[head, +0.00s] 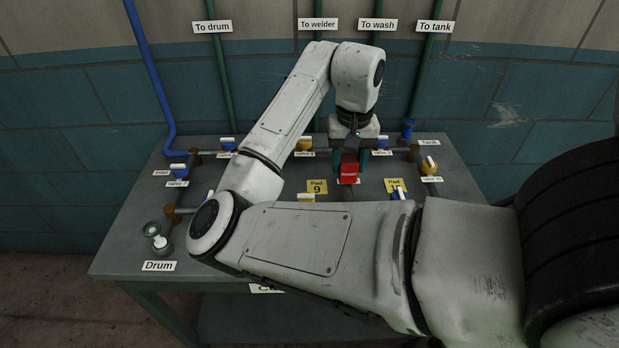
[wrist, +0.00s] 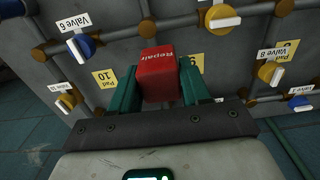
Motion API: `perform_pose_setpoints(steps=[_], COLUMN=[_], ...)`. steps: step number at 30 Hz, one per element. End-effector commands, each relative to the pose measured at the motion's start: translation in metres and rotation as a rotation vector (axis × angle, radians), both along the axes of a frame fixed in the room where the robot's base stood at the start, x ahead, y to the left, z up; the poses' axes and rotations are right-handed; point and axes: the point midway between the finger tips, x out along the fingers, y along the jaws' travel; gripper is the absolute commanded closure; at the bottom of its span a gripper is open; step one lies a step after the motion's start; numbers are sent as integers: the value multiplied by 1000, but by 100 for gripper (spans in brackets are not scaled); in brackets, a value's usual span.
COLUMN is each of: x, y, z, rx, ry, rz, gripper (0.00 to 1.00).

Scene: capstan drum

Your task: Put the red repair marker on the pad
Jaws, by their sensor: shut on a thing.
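The red repair marker (head: 348,170) is a red block lettered "Repair". It is between the green fingers of my gripper (wrist: 160,88), which is shut on it, and it shows large in the wrist view (wrist: 158,70). The marker is held over the panel; its height above the panel is unclear. A yellow pad label 9 (head: 317,187) lies left of the marker in the head view; in the wrist view it is partly hidden by a finger. Another yellow pad (head: 393,184) lies to the right, partly behind a blue valve. A yellow pad 10 (wrist: 103,78) shows left in the wrist view.
Pipes and blue and yellow valves line the grey table (head: 120,235). The yellow valve (head: 429,167) is at the right, a blue valve (head: 179,171) at the left. My arm hides the front middle.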

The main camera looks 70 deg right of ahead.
Motion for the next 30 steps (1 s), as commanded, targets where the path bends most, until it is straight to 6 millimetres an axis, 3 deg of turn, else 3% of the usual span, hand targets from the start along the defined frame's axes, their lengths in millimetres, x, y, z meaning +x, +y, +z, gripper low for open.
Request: perform_pose_setpoints(steps=[7,15,23,30], x=[49,79,92,91], y=[-29,-48,-56,-56], z=[-24,-68,-86,-113], rx=[5,3,2,1], ry=[-1,-1,0,-1], rz=[4,2,3,1], gripper=[85,85,85,85])
